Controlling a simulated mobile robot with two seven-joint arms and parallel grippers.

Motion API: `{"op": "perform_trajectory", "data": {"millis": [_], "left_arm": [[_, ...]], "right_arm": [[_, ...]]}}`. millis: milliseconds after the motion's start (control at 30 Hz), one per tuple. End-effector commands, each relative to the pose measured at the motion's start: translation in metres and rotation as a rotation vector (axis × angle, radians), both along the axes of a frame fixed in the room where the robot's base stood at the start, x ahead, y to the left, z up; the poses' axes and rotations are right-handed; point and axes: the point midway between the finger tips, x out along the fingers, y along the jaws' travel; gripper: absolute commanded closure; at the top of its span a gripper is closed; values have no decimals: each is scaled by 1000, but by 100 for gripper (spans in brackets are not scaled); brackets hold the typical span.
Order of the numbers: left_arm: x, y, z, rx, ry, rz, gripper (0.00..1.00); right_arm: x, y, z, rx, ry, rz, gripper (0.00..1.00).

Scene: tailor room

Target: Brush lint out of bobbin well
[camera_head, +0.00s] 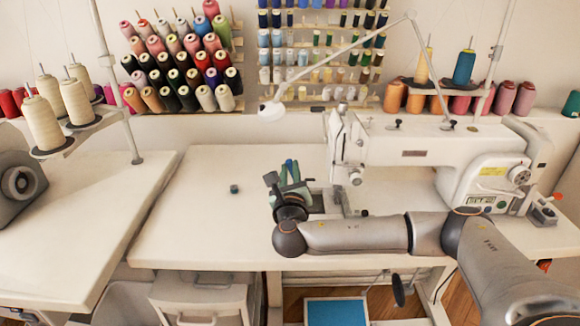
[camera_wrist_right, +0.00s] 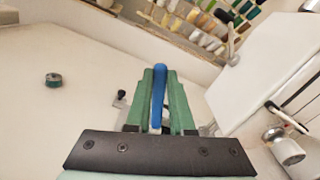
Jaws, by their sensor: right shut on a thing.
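My right gripper (camera_head: 290,172) is shut on a slim blue thing, probably the brush (camera_head: 289,163), just left of the sewing machine's needle end. In the right wrist view the blue brush (camera_wrist_right: 158,95) stands lengthwise between the green fingers; its bristles cannot be made out. The white sewing machine (camera_head: 430,150) stands at the right of the table, and its head also shows at the right of the right wrist view (camera_wrist_right: 265,85). The bobbin well cannot be made out; my gripper and wrist cover part of that area. My left gripper is not in view.
A small dark green round thing (camera_head: 234,189) lies alone on the white table (camera_head: 185,225). The table left of my gripper is otherwise clear. A thin white lamp arm (camera_head: 350,48) reaches over the table. Thread racks (camera_head: 185,60) hang on the wall.

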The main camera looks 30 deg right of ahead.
Motion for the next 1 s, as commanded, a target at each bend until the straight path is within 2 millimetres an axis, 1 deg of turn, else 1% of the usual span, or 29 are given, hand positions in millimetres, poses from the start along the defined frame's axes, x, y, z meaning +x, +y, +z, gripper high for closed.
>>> {"op": "perform_trajectory", "data": {"millis": [33,600,800,1000], "left_arm": [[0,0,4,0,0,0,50],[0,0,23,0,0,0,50],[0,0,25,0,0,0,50],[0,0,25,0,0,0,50]], "right_arm": [[-3,3,-3,4,10,3,100],[-25,17,-4,5,12,4,100],[-30,20,-6,6,12,4,100],[-30,21,-6,6,12,4,100]]}}
